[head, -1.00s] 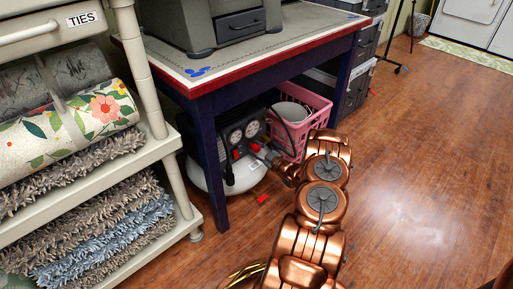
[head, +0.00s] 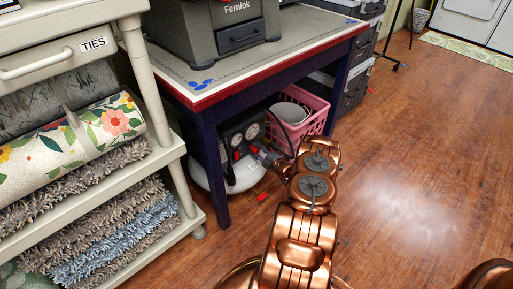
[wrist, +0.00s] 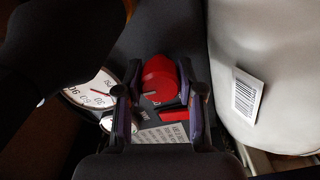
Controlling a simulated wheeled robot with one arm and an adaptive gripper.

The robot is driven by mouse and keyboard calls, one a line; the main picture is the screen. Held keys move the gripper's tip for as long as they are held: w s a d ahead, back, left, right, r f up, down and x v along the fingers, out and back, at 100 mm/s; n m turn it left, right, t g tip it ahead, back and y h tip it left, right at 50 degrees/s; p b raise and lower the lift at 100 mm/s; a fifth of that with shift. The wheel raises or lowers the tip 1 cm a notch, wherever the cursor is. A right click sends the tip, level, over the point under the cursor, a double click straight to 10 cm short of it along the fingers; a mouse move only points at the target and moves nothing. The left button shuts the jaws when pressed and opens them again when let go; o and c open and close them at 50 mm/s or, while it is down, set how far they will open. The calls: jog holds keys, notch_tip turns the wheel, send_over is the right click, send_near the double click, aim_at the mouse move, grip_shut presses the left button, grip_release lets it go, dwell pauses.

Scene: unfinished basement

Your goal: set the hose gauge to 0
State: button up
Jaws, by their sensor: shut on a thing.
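An air compressor with a pale tank (head: 243,180) and a dark panel stands under the table in the head view. Two round gauges show on its panel, a left gauge (head: 237,140) and a right gauge (head: 253,131). My gripper (head: 262,155) is at the panel's front, small and partly hidden. In the wrist view its fingers (wrist: 160,108) are closed around a red knob (wrist: 158,78). A white gauge dial (wrist: 92,90) with a red needle shows left of the fingers, partly covered. I cannot tell its reading or which gauge it is.
The blue table leg (head: 212,165) stands close left of the compressor. A pink basket (head: 308,130) stands behind my arm to the right. A red piece (head: 262,198) lies on the floor. A shelf with rugs (head: 120,215) fills the left.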

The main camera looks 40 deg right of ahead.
jog(key=shift+n, duration=0.3)
dwell(0.4)
jog(key=o, duration=1.1)
jog(key=shift+o, duration=0.2)
jog(key=s, duration=1.2)
jog(key=shift+a, duration=0.15)
